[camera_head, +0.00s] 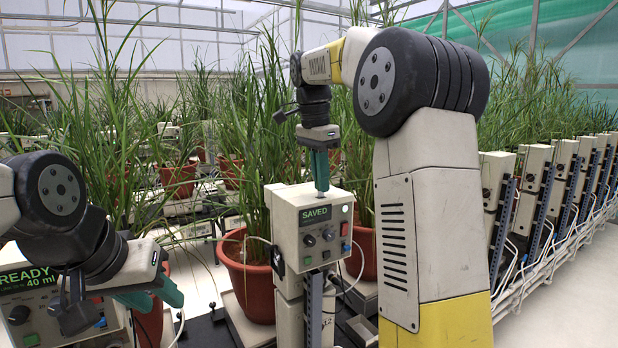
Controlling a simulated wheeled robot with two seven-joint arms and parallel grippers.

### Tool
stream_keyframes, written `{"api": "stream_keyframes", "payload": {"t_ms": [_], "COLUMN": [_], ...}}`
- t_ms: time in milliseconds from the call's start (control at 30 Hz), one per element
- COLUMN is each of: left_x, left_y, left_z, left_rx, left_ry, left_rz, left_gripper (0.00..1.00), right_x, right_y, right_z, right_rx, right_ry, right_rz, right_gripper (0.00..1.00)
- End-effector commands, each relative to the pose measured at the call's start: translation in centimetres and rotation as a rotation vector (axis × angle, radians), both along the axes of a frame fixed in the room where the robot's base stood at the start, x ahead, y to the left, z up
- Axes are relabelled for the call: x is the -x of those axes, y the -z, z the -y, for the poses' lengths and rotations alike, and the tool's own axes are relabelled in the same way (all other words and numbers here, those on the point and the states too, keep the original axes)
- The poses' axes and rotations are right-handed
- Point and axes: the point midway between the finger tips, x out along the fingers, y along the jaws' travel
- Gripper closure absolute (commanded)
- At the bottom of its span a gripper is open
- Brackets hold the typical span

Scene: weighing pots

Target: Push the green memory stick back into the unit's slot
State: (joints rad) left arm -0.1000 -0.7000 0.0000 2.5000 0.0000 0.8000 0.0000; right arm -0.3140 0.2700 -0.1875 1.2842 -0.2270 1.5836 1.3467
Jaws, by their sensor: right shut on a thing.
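The unit (289,222) is a cream box on a post in the middle, with a screen reading SAVED. My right gripper (321,186) points down at the top of this unit, with its teal fingers close together. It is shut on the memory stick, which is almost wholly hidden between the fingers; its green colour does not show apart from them. The slot is hidden under the fingertips, so I cannot tell how deep the stick sits. My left gripper (152,298) is at lower left, its teal fingers apart and empty, in front of another unit.
The other unit (30,280) at lower left reads READY 40 ml. Red-brown pots (250,290) with tall grass stand beside and behind the middle unit. A row of similar units (495,190) runs along the right, with a clear pale aisle (575,300) beside it. White cables hang near the units.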

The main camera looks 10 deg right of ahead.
Motion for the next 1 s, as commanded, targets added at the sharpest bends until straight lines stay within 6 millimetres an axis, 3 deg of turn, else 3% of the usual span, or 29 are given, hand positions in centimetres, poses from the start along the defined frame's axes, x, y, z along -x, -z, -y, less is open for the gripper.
{"api": "stream_keyframes", "payload": {"t_ms": [867, 900, 1000], "left_x": [0.0, 0.0, 0.0], "left_y": [0.0, 0.0, 0.0], "left_z": [0.0, 0.0, 0.0], "left_rx": [0.0, 0.0, 0.0], "left_ry": [0.0, 0.0, 0.0], "left_rz": [0.0, 0.0, 0.0], "left_gripper": [0.64, 0.64, 0.64], "right_x": [0.0, 0.0, 0.0], "right_y": [1.4, 1.4, 1.4], "right_z": [0.0, 0.0, 0.0], "right_rx": [0.0, 0.0, 0.0], "right_ry": [0.0, 0.0, 0.0], "right_rz": [0.0, 0.0, 0.0], "right_gripper": [1.0, 0.85, 0.68]}}
